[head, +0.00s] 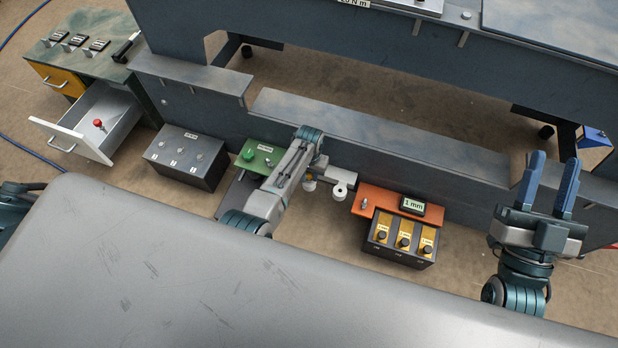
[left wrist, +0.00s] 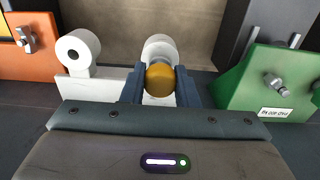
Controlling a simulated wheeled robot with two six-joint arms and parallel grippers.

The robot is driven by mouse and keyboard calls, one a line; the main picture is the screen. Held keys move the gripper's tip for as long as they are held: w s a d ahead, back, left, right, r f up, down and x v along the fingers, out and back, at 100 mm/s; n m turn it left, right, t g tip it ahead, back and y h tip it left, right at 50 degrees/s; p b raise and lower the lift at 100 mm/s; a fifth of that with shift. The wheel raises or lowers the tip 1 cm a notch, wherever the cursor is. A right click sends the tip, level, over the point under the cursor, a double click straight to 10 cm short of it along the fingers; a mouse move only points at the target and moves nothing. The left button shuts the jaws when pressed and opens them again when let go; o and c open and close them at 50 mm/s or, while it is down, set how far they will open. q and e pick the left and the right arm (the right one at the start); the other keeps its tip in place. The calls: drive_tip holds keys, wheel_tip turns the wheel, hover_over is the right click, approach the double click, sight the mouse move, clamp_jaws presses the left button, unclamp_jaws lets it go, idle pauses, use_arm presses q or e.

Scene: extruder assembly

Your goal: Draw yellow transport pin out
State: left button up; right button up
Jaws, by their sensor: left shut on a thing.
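The yellow transport pin (left wrist: 160,80) shows as a rounded yellow head in the left wrist view, in front of a white cylinder (left wrist: 159,47). My left gripper (left wrist: 160,88) is shut on it, one dark blue finger at each side. How deep the pin sits in the cylinder is hidden behind its head. In the head view my left arm covers the pin and most of the gripper. My right gripper (head: 548,185) is open and empty, pointing up at the right, far from the pin.
A second white cylinder (left wrist: 78,51) stands beside the pin's one. A green holder (head: 261,155) and an orange holder (head: 385,203) with a "1 mm" display flank this spot. A grey box (head: 187,158) and an open drawer (head: 75,137) with a red-topped item are further left.

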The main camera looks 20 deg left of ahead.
use_arm(q)
drive_tip(key=shift+r+p, duration=0.6)
drive_tip(key=shift+p, duration=0.05)
drive_tip(key=shift+r+p, duration=0.55)
drive_tip(key=shift+p, duration=0.05)
use_arm(e)
drive_tip(key=shift+f+m+g, duration=0.7)
drive_tip(key=shift+f+g, duration=3.6)
drive_tip(key=shift+f, duration=2.4)
use_arm(q)
drive_tip(key=shift+r+p, duration=0.4)
drive_tip(key=shift+p, duration=0.05)
drive_tip(key=shift+r+p, duration=0.35)
drive_tip(key=shift+p, duration=0.05)
drive_tip(key=shift+r+p, duration=1.15)
drive_tip(key=shift+p, duration=0.1)
use_arm(e)
drive_tip(key=s+f+g+h, duration=0.1)
drive_tip(key=s+f+g, duration=0.7)
drive_tip(key=shift+s+a+f+n+g, duration=0.2)
drive_tip(key=shift+a+f+n+g, duration=0.1)
drive_tip(key=shift+a+g, duration=0.1)
